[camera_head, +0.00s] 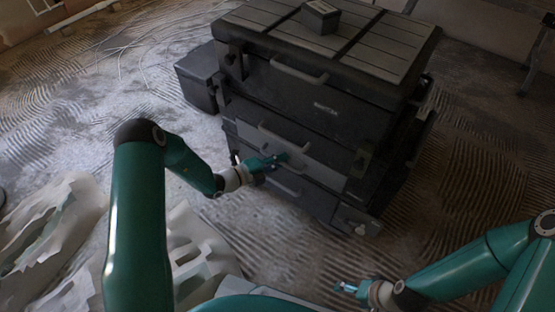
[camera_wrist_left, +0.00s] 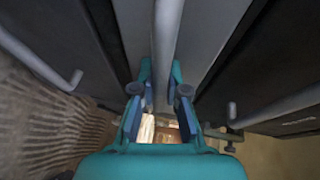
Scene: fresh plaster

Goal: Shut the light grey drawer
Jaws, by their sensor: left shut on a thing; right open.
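The light grey drawer (camera_head: 322,172) is in the middle of a dark tool cabinet (camera_head: 300,115) in the head view. My left gripper (camera_head: 280,158) is at its front and shut on its bar handle. In the left wrist view the handle (camera_wrist_left: 166,45) runs between the fingers of my left gripper (camera_wrist_left: 162,92), with the light grey front (camera_wrist_left: 212,30) behind it. How far the drawer stands out is hard to tell. My right gripper (camera_head: 346,288) is open and empty, low in the head view, apart from the cabinet.
Dark drawers with bar handles lie above (camera_head: 300,75) and below (camera_head: 284,188) the light grey one. A small dark box (camera_head: 320,17) sits on the cabinet top. A dark case (camera_head: 198,78) stands at its left. Crumpled pale sheets (camera_head: 50,235) lie on the ridged floor at left.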

